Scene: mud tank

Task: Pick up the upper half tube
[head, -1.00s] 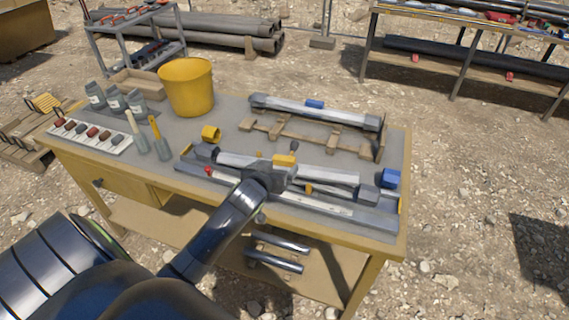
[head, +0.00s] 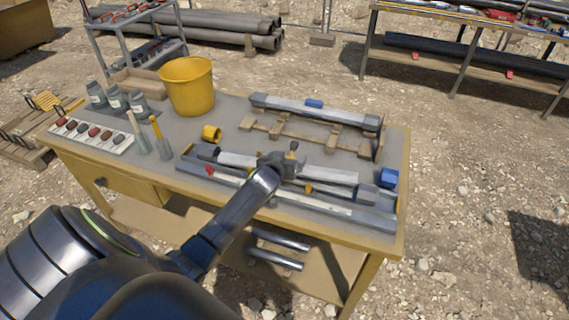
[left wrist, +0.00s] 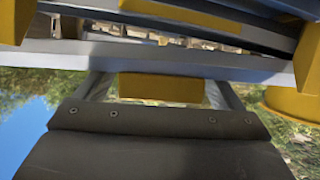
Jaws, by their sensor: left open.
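In the left wrist view a yellow block (left wrist: 165,88) sits between the two open fingers of my left gripper (left wrist: 160,92), beside a long grey piece (left wrist: 180,64). I cannot tell whether the fingers touch the block. My right gripper is not in view.
A yellow bucket (head: 187,87), trowels, grey bottles and a sample strip (head: 92,136) stand left. A blue block (head: 389,178) is at the right end.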

